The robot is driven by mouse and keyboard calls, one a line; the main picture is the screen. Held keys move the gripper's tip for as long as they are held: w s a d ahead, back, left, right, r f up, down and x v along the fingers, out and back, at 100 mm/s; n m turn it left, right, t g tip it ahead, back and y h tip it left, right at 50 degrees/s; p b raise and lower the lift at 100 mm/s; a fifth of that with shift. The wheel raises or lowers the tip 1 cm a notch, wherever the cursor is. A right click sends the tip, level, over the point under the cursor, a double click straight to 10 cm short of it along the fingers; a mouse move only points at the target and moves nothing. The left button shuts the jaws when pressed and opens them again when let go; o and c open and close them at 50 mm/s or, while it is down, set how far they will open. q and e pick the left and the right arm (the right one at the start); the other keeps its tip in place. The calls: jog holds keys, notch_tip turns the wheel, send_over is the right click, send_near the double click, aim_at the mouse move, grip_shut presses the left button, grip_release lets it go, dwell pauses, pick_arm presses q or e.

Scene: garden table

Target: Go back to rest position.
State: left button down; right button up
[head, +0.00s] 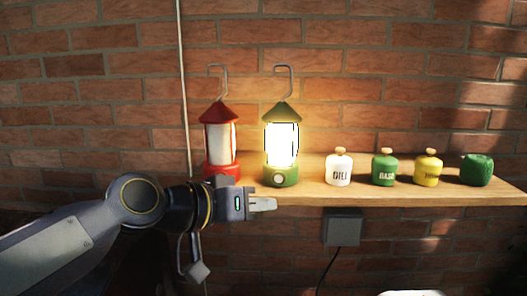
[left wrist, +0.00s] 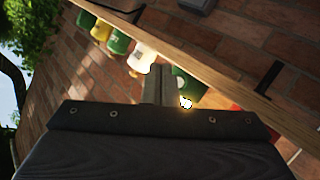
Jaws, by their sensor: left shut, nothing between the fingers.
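My left gripper (head: 262,205) is shut and empty, in front of the shelf's front edge and just below the green lantern. Its closed fingers (left wrist: 158,88) also show in the left wrist view. The green lantern (head: 281,178) stands upright on the shelf and is lit. The red lantern (head: 221,172) stands to its left and looks unlit; my gripper and wrist are in front of and below it. My right gripper is in neither view.
A wooden shelf (head: 400,194) runs along a brick wall. A white jar (head: 338,172), a green jar (head: 384,171), a yellow jar (head: 428,170) and a dark green object (head: 477,171) stand on its right part. A grey box (head: 342,229) hangs below.

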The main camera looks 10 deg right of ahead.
pick_arm(q)
jog(key=s+a+f+n+y, duration=0.25)
jog(key=a+f, duration=0.35)
jog(key=a, duration=0.3)
jog(key=s+a+f+n+y, duration=0.1)
jog(key=s+a+f+y, duration=0.1)
jog(key=s+a+f, duration=0.5)
jog(key=s+a+f+n+g+y, duration=0.1)
jog(key=s+a+f+n+y, duration=0.3)
jog(key=s+a+f, duration=0.7)
notch_tip(320, 180, down, 3)
jog(key=shift+s+f+n+g, duration=0.2)
jog(key=shift+n+g, duration=0.1)
jog(key=shift+n, duration=0.05)
